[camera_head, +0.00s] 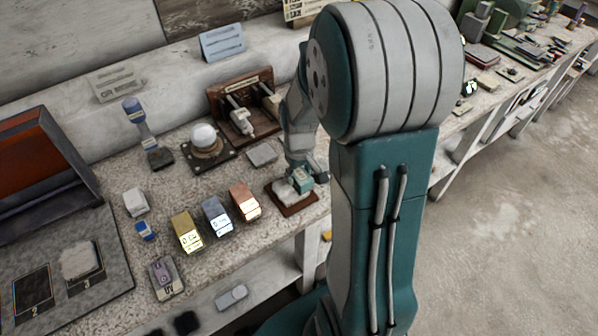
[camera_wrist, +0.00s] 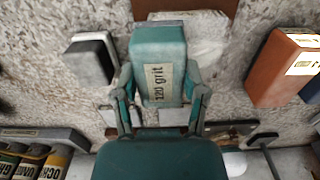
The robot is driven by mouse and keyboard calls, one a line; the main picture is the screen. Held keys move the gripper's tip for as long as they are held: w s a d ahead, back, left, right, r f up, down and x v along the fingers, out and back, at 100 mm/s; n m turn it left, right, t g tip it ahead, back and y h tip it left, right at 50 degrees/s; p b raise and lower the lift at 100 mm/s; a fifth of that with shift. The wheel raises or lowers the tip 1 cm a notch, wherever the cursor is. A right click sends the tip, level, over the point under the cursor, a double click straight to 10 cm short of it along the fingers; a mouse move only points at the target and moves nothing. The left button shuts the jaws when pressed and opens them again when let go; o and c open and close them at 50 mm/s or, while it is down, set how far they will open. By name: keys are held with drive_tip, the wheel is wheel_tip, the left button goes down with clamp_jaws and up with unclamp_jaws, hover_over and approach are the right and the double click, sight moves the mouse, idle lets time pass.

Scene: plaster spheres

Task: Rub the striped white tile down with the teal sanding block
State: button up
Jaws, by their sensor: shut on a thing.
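The teal sanding block (camera_wrist: 158,52), labelled "120 grit", is held between the two fingers of my gripper (camera_wrist: 160,88). The block also shows small in the head view (camera_head: 302,182), below my arm. The white tile (camera_wrist: 205,35) lies beyond and partly behind the block in the wrist view. In the head view the tile (camera_head: 286,194) lies on a brown board (camera_head: 297,210) near the bench's front edge. The block is over the tile; I cannot tell whether they touch. The tile's stripes are not clear, and part of it is hidden.
Copper (camera_head: 245,202), blue-grey (camera_head: 217,216) and gold (camera_head: 187,232) blocks stand left of the board. A flat grey piece (camera_head: 262,155) lies behind it. A wooden clamp fixture (camera_head: 240,100) and a white dome on a base (camera_head: 203,137) stand farther back.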

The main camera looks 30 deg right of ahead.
drive_tip(key=shift+a+f, duration=0.1)
drive_tip(key=shift+a, duration=0.05)
drive_tip(key=shift+s, duration=0.1)
drive_tip(key=shift+s, duration=1)
drive_tip(key=shift+w, duration=2.15)
drive_tip(key=shift+s, duration=0.1)
drive_tip(key=shift+s, duration=2.05)
drive_tip(key=shift+w, duration=0.1)
